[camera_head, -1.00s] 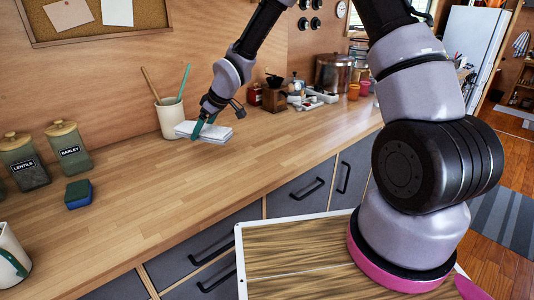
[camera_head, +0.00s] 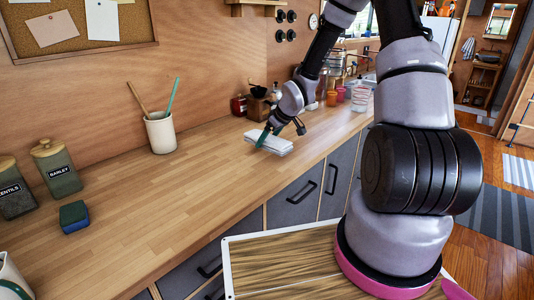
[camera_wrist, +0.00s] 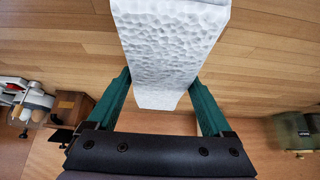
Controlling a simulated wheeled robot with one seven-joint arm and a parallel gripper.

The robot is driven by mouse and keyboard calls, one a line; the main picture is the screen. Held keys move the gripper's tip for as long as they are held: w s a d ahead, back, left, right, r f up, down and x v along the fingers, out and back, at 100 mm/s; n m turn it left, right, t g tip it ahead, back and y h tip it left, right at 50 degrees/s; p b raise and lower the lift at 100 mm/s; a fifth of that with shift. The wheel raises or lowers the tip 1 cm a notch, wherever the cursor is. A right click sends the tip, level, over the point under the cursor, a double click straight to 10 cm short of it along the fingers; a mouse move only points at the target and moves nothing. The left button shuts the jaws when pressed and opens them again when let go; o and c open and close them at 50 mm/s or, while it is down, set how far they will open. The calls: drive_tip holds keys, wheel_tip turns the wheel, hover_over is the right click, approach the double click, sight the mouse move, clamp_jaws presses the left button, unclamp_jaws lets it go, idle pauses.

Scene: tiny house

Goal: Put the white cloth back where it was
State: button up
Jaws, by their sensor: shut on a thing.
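The white cloth (camera_head: 270,143) is a folded, thick white stack with a dimpled surface. In the head view it is at or just above the wooden counter (camera_head: 120,205), right of the utensil crock; I cannot tell whether it touches the counter. My gripper (camera_head: 268,135) is shut on it from above. In the wrist view the cloth (camera_wrist: 168,50) lies between the green fingers of my gripper (camera_wrist: 163,95), reaching out past the top edge. The wood grain of the counter shows behind it.
A crock with utensils (camera_head: 160,132) stands behind and left of the cloth. A barley jar (camera_head: 57,167) and a sponge (camera_head: 74,217) are farther left. A dark grinder (camera_head: 258,104) and a red jar (camera_head: 238,105) stand behind the cloth. The counter between sponge and cloth is clear.

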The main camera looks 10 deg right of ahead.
sight(267, 158)
drive_tip(key=shift+f, duration=2.45)
drive_tip(key=shift+f, duration=0.1)
drive_tip(key=o, duration=1.1)
